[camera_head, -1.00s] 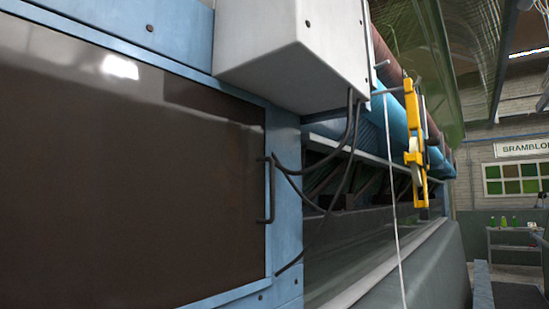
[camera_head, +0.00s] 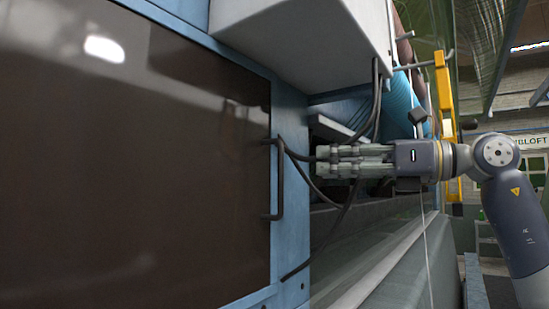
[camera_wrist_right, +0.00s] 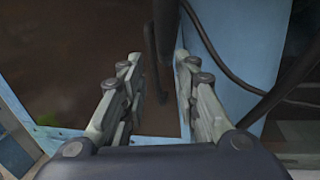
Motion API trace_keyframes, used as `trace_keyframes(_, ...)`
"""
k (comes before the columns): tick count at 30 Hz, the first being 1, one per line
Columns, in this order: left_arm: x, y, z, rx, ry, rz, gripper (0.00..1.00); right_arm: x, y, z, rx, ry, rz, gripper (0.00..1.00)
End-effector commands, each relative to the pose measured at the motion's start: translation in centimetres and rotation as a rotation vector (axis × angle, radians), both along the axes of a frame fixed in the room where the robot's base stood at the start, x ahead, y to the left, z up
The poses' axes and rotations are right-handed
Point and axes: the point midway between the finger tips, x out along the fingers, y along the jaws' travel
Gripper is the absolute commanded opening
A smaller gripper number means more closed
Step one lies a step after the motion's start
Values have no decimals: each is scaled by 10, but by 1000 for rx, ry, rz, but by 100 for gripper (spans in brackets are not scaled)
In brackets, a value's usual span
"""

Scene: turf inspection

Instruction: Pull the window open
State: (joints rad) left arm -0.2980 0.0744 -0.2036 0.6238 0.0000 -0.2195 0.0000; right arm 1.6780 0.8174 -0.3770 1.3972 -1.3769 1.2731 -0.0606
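The window (camera_head: 130,170) is a large dark, glossy panel in a blue frame, filling the left of the head view. It looks shut against the frame. Its black bar handle (camera_head: 281,185) stands upright at its right edge. My right gripper (camera_head: 320,161) points left at the handle from the right, a short gap away. In the right wrist view the gripper (camera_wrist_right: 158,62) is open, with the handle (camera_wrist_right: 152,60) showing ahead between its fingers, not gripped. The window (camera_wrist_right: 75,55) also shows there. My left gripper is not in view.
A white box (camera_head: 300,40) hangs above and right of the window. Black cables (camera_head: 376,105) loop down from it close to my right gripper. A yellow bar (camera_head: 444,90) stands behind my right wrist. A blue roll (camera_head: 400,105) lies behind.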

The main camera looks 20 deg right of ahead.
Motion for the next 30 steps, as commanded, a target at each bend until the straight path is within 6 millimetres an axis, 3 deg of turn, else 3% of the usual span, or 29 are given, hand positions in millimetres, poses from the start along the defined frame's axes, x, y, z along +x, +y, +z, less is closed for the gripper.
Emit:
trace_keyframes(3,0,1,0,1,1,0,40,-16,5,13,-56,-42,-20,29)
trace_keyframes(7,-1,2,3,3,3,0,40,-16,11,17,-75,-52,-26,29)
trace_keyframes(21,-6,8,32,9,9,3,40,36,72,18,-73,-50,-23,29)
trace_keyframes(30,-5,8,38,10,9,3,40,50,88,16,-71,-52,-25,29)
